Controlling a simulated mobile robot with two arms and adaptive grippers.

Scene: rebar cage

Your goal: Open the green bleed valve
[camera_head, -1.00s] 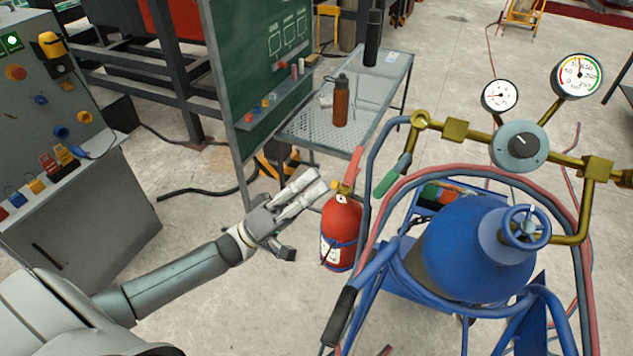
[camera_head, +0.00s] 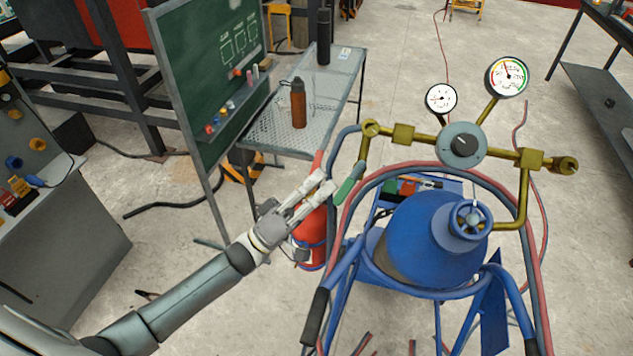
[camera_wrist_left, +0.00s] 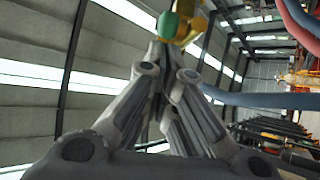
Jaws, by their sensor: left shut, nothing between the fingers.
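The green bleed valve handle (camera_head: 350,184) hangs at a slant from the left end of the brass pipe (camera_head: 400,134), above the blue gas cylinder cart. My left gripper (camera_head: 326,182) is shut and empty. Its fingertips are just left of the green handle in the head view; I cannot tell whether they touch it. In the left wrist view the shut fingers (camera_wrist_left: 160,62) point up toward the green handle (camera_wrist_left: 169,25) with yellow brass behind it. The right gripper is not in view.
A blue cylinder (camera_head: 420,240) stands in a cart with hoses (camera_head: 530,270) looped around it. Gauges (camera_head: 508,76) and a grey regulator knob (camera_head: 461,145) sit on the pipe. A red fire extinguisher (camera_head: 311,240) is behind my gripper. A mesh table (camera_head: 335,85) stands behind.

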